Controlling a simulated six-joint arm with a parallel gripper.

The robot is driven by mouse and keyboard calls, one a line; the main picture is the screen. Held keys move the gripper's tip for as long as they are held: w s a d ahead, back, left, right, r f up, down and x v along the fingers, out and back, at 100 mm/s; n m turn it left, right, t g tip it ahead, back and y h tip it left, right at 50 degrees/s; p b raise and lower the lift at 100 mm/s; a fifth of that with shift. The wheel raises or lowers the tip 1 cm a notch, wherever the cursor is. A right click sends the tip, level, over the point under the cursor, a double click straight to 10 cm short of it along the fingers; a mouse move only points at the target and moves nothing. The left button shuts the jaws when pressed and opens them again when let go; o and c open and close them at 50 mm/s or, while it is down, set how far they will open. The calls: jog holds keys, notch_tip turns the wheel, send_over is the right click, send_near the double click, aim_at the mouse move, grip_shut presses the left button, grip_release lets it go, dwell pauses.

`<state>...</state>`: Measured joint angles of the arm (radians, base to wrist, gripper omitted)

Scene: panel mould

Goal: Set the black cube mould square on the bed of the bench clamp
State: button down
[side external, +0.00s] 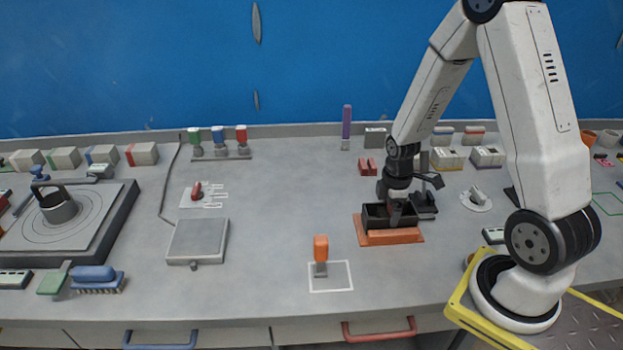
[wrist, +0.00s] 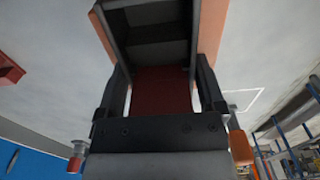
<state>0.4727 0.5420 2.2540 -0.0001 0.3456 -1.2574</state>
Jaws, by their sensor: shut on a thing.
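The black cube mould (side external: 376,217) is an open-topped box with a dividing wall inside. It stands over an orange base (side external: 392,240), which appears to be the bed of the bench clamp; a small gap under it cannot be ruled out. In the wrist view the mould (wrist: 150,30) is at the top centre, with orange showing along both sides. My gripper (wrist: 162,72) has one finger on each side of the mould's near end and is shut on it. The gripper (side external: 400,208) hides part of the mould's right side in the side view. The mould looks roughly in line with the base.
A grey scale-like plate (side external: 197,242) sits farther left.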

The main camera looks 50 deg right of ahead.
dwell(0.3)
grip_release()
jog(key=shift+f, duration=0.1)
jog(key=shift+r, duration=6.15)
jog(key=shift+a, duration=0.1)
